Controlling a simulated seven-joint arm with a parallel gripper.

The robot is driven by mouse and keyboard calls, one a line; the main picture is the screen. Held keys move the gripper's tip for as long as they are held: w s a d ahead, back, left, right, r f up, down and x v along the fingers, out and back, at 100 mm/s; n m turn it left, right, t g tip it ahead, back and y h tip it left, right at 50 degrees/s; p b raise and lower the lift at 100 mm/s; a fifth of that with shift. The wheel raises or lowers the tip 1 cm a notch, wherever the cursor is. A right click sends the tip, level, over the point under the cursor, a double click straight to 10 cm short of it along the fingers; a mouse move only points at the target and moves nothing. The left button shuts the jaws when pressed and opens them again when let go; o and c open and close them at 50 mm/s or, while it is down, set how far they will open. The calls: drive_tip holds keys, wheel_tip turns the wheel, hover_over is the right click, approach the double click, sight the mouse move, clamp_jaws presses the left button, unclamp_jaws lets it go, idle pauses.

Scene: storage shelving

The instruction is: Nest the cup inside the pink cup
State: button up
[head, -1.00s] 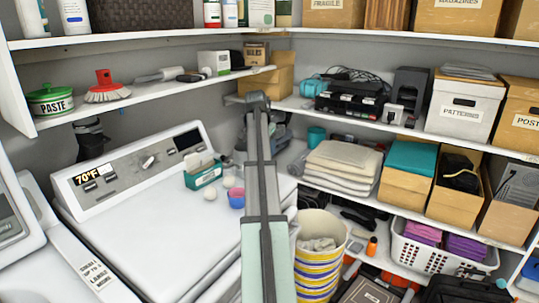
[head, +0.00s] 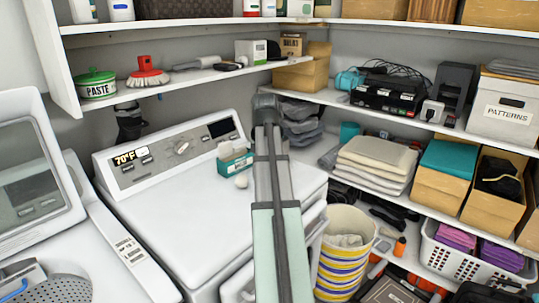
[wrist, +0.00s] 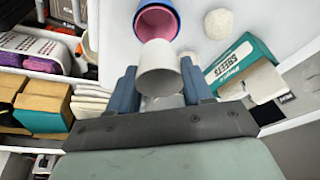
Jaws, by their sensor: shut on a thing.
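My gripper (wrist: 159,72) is shut on a whitish-grey cup (wrist: 158,70) in the wrist view, one blue finger on each side of it. The pink cup (wrist: 158,22) is just beyond the held cup, at the top of the wrist view. Its inside is pink, with blue around the outside; I cannot tell whether that is one cup or two nested. The held cup overlaps its near edge in the picture and I cannot tell whether they touch. In the head view my arm hides both cups and the gripper.
A white ball (head: 242,181) and a teal box of sheets (head: 235,160) are on the white machine top (head: 190,215) close by. A striped bin (head: 345,250) stands right of the machine. Shelves with folded towels (head: 375,165) and boxes fill the right. The machine's left-front top is clear.

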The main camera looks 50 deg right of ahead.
drive_tip(key=shift+f, duration=0.1)
drive_tip(key=shift+f, duration=2.9)
drive_tip(key=o, duration=1.1)
drive_tip(key=shift+r, duration=0.1)
drive_tip(key=v, duration=1.3)
drive_tip(key=shift+r, duration=0.35)
drive_tip(key=shift+a, duration=0.1)
